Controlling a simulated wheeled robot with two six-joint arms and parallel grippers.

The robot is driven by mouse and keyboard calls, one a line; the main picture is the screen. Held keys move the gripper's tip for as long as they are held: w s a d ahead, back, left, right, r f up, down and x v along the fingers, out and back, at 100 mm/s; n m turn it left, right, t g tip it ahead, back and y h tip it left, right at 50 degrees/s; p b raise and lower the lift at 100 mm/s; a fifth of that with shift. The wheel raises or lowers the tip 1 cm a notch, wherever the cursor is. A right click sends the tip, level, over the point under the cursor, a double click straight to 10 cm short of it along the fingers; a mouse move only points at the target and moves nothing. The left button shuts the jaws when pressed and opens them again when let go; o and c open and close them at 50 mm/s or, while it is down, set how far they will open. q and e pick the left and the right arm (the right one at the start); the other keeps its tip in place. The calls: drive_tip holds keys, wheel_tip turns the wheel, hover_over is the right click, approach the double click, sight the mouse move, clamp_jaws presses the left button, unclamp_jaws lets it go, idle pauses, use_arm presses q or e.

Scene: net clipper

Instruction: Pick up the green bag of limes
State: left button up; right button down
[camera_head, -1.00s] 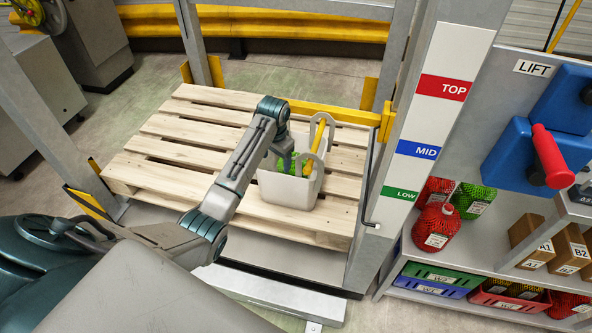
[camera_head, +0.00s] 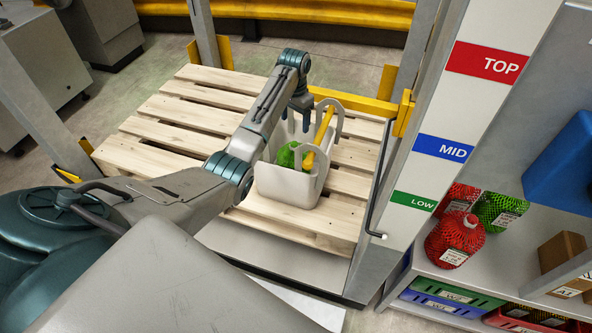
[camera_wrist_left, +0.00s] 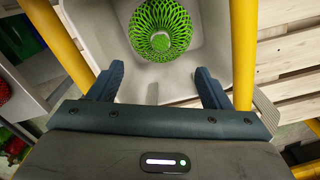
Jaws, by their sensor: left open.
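A green mesh bag of limes (camera_head: 288,155) sits inside the pale grey tote (camera_head: 287,187) on the wooden pallet. In the left wrist view the bag (camera_wrist_left: 160,28) lies on the tote's floor, beyond my fingertips and apart from them. My left gripper (camera_head: 302,118) hangs over the tote's back part, open and empty. In the left wrist view its two fingers (camera_wrist_left: 158,84) are spread with nothing between them. A second green mesh bag (camera_head: 498,209) stands on the shelf at right. My right gripper is not in view.
A yellow bar (camera_head: 320,138) rises from the tote near the bag, and the tote has upright looped handles. The lift post (camera_head: 408,170) stands close on the right. Red mesh bags (camera_head: 455,238) and crates fill the shelf unit. The pallet's left side (camera_head: 175,130) is clear.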

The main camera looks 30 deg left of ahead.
sight(294, 141)
use_arm(q)
drive_tip(key=shift+s+f, duration=0.1)
drive_tip(key=shift+f, duration=0.3)
wheel_tip(294, 141, down, 5)
drive_tip(key=shift+f, duration=0.1)
wheel_tip(294, 141, down, 4)
drive_tip(key=shift+f+b, duration=0.2)
drive_tip(key=shift+b, duration=0.1)
drive_tip(key=shift+f, duration=0.35)
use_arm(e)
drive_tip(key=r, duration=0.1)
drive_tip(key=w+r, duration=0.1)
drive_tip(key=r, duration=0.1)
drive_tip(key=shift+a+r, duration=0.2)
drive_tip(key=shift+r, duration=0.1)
use_arm(q)
drive_tip(key=shift+c, duration=0.2)
